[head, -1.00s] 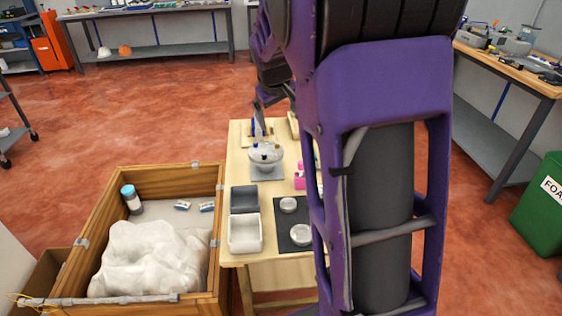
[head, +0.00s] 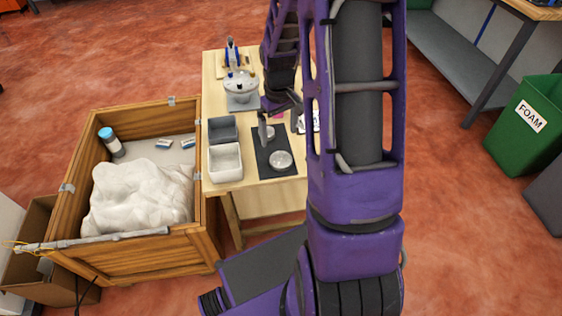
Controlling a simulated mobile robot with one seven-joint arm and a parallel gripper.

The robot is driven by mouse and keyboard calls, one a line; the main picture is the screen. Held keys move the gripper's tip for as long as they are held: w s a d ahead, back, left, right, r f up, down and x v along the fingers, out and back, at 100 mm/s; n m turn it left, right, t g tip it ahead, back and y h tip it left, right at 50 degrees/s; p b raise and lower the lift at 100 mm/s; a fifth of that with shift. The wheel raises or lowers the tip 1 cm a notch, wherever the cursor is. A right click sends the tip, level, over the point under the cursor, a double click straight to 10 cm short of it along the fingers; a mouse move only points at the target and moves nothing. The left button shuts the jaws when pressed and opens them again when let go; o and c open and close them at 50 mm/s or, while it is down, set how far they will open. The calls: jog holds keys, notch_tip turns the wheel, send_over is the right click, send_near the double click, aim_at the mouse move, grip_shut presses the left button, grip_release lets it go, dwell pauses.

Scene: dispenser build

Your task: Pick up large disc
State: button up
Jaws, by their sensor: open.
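The large disc (head: 281,160) is pale grey and round, and lies flat on the front part of a dark mat (head: 266,172) on the wooden table. A smaller, similar disc (head: 273,133) lies behind it on the same mat. My gripper (head: 280,128) points down over the back part of the mat with its two fingers spread apart. It is close to the smaller disc in the picture and behind the large disc, with nothing seen between its fingers. Its exact height above the mat is hard to tell.
A round white dispenser part (head: 240,84) stands farther back. A wooden crate (head: 150,252) with a white sack adjoins the table's left side. My arm hides the table's right side.

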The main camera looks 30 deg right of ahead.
send_over(281, 159)
jog(key=f, duration=0.5)
jog(key=shift+a, duration=0.25)
jog(key=shift+d+f+b, duration=0.15)
jog(key=shift+f+b, duration=0.1)
jog(key=shift+f, duration=1.1)
jog(key=shift+d+f+b, duration=0.1)
jog(key=shift+f+b, duration=0.15)
jog(key=shift+f, duration=1.05)
grip_shut()
